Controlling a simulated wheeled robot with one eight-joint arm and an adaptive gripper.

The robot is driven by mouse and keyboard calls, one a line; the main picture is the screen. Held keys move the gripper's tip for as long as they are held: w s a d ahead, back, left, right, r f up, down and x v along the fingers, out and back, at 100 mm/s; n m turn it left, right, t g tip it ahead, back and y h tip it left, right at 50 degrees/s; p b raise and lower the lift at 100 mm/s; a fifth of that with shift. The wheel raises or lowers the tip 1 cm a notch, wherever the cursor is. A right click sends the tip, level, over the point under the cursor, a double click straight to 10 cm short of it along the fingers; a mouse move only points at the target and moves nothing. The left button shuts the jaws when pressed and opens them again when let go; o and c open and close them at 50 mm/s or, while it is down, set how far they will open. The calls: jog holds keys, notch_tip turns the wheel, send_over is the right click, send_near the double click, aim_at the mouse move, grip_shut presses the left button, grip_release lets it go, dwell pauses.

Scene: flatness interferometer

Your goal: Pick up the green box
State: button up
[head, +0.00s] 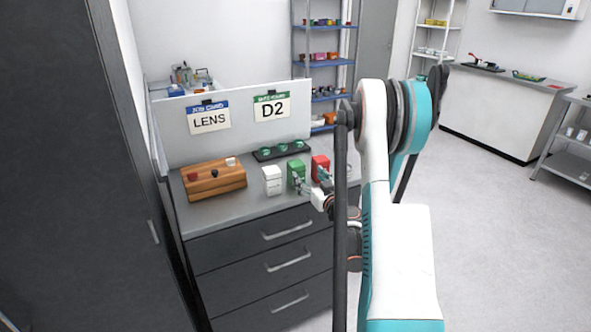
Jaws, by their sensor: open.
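The green box (296,167) stands upright on the grey counter, between a white box (272,181) on its left and a red box (319,164) on its right. My gripper (310,180) is open, low over the counter at the near right side of the green box. One finger overlaps the front of the green box and the other overlaps the front of the red box. I cannot tell whether either finger touches a box. The lower part of the green box is partly hidden by the finger.
A wooden block (214,181) with small pieces on top sits at the left of the counter. A black tray (281,151) with green round items lies behind the boxes. A white panel (238,140) with LENS and D2 signs stands behind. Drawers (275,270) front the counter.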

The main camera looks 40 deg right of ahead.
aim_at(299, 169)
jog(key=x, duration=0.3)
jog(key=shift+w+p, duration=0.2)
jog(key=shift+p, duration=0.2)
jog(key=x, duration=0.2)
jog(key=b+x, duration=0.1)
jog(key=x, duration=0.3)
jog(key=shift+a+f+b, duration=0.2)
jog(key=shift+f+b, duration=0.15)
jog(key=shift+b, duration=0.05)
jog(key=shift+w+d+r, duration=0.1)
jog(key=shift+w, duration=0.25)
jog(key=c, duration=1.2)
